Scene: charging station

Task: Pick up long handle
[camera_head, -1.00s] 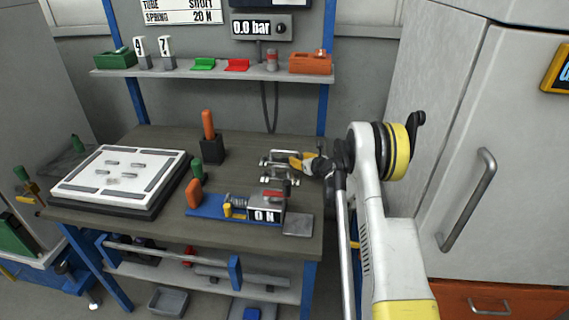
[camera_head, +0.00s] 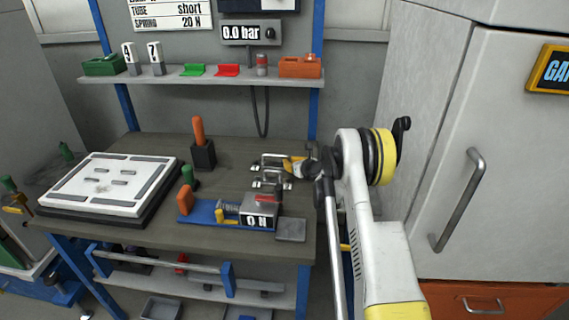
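Two metal bar handles lie on the workbench (camera_head: 235,150), one farther back (camera_head: 270,162) and one nearer (camera_head: 268,184). I cannot tell from this view which is the long one. My gripper (camera_head: 290,167) is just above or at the right end of these handles, with a yellow finger pointing left. The gripper is small and partly hidden by its own wrist, so I cannot tell whether its fingers are open or touch a handle.
A blue fixture (camera_head: 207,214) with an "ON" block (camera_head: 257,221) sits in front of the handles, beside a grey plate (camera_head: 291,230). A black holder (camera_head: 203,155) with an orange handle (camera_head: 198,131) stands left. A white panel (camera_head: 108,183) lies farther left.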

